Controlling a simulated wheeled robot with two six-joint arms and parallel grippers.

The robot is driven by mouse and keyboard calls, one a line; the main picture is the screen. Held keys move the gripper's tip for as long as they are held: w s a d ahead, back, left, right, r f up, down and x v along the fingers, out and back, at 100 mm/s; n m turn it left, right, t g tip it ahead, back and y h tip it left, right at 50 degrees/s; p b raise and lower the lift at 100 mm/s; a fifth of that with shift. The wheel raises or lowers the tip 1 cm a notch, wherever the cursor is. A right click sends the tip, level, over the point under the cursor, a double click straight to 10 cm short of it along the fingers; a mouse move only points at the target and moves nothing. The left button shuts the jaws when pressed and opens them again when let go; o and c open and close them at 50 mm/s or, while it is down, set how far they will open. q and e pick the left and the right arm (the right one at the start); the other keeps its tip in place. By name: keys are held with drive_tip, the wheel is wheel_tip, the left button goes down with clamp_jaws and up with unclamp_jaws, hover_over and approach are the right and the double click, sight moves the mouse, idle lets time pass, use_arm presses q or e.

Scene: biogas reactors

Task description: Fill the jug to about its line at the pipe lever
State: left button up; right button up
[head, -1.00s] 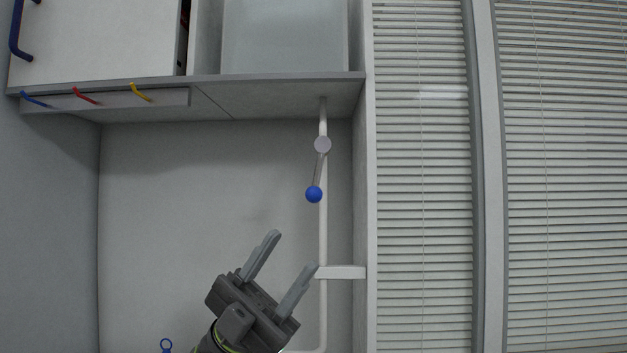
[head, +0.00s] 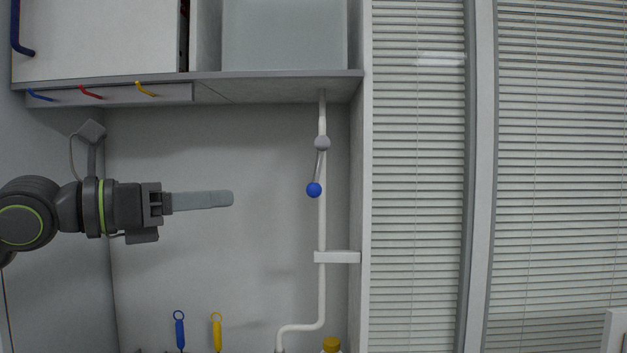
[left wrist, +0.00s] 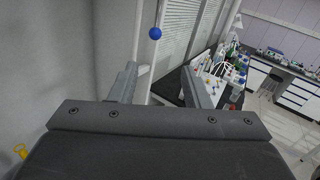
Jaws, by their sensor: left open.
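The pipe lever (head: 318,165) is a thin grey handle with a blue ball knob (head: 314,190) at its lower end. It hangs down, slightly left of the white pipe (head: 322,220). The blue knob also shows in the left wrist view (left wrist: 155,33), beyond the fingers. My left gripper (head: 232,199) points right at about the knob's height, apart from it and to its left. The left wrist view shows its fingers (left wrist: 160,88) spread with nothing between them. I cannot identify a jug; only a yellow-topped object (head: 331,344) shows at the bottom edge below the pipe. My right gripper is not seen.
A shelf (head: 270,88) overhangs the lever, with blue, red and yellow hooks at its left. A white bracket (head: 338,257) joins the pipe to the side panel. A blue tool (head: 180,333) and a yellow tool (head: 217,335) stand low. Blinds fill the right.

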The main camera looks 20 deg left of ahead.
use_arm(q)
drive_tip(key=p, duration=0.8)
approach(307, 188)
drive_tip(key=x, duration=0.3)
drive_tip(key=shift+y, duration=0.3)
drive_tip(key=p+x, duration=0.2)
drive_tip(key=x, duration=0.4)
drive_tip(key=shift+w+d+r, duration=0.1)
drive_tip(key=shift+w+d, duration=0.05)
drive_tip(key=shift+d, duration=0.1)
drive_tip(key=shift+p+x, duration=0.5)
drive_tip(key=shift+x, duration=0.45)
clamp_jaws()
